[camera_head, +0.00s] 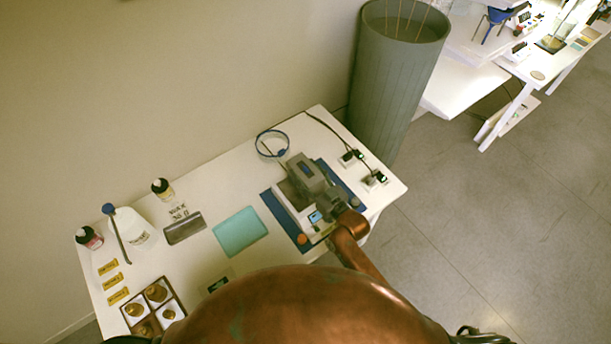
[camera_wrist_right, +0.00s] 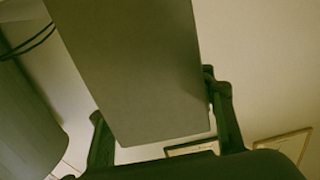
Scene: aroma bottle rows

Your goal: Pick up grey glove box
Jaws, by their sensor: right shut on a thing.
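The grey glove box (camera_head: 308,170) is held tilted over the blue mat (camera_head: 270,202) on the white table in the head view, above a white device (camera_head: 300,217). My right gripper (camera_head: 337,203) is at the box's lower right end, shut on it. In the right wrist view the box (camera_wrist_right: 135,65) fills the middle as a plain grey block. The fingers of my right gripper (camera_wrist_right: 153,95) stand on its two sides. My left gripper is not in view.
A teal box (camera_head: 240,231) and a grey case (camera_head: 184,228) lie left of the mat. Bottles, including a white one (camera_head: 133,232), and a sectioned tray (camera_head: 177,297) are farther left. A tall grey bin (camera_head: 390,85) stands behind the table. Small plugged devices (camera_head: 375,180) sit at right.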

